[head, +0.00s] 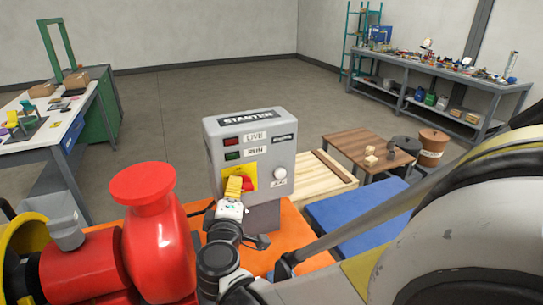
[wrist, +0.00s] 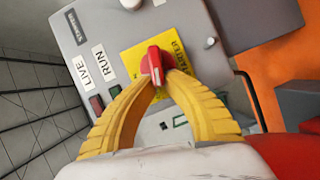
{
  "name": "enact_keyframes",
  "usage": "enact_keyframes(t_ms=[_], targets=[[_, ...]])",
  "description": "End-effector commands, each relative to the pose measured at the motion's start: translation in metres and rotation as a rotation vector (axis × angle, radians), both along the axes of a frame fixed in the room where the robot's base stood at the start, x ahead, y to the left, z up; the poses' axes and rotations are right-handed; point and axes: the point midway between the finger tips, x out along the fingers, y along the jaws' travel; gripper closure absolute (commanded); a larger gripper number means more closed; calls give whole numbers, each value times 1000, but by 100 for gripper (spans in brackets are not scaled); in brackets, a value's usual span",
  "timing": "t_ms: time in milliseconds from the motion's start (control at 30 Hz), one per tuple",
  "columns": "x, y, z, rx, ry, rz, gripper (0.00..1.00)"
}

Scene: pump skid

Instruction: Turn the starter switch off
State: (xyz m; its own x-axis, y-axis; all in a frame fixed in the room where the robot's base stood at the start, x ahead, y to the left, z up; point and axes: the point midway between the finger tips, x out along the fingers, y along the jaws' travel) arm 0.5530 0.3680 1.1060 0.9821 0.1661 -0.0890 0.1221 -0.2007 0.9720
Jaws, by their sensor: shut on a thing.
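The grey starter box (head: 251,150) stands on the orange skid in the head view, with its STARTER label, LIVE and RUN lamps and a white knob. A red rotary switch handle (wrist: 153,64) sits on a yellow plate (wrist: 166,45) on the box face in the wrist view. My gripper (wrist: 154,78) has yellow fingers, one on each side of the red handle, and is shut on it. In the head view my gripper (head: 234,187) covers most of the switch. The switch position cannot be read for certain.
A red pump (head: 158,240) stands close on the left of my arm. The orange skid base (head: 293,235) lies below the box. A blue-topped block (head: 350,212), a pallet and a wooden table (head: 350,148) are on the right. The floor behind the box is clear.

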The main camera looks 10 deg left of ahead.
Motion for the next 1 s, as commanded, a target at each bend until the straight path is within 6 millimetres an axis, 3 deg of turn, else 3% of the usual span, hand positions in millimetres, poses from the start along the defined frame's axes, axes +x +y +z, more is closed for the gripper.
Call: enact_keyframes(t_ms=[400,1000], targets=[[0,0,-7,-182,-111,-1,100],[0,0,-6,-216,-132,-2,100]])
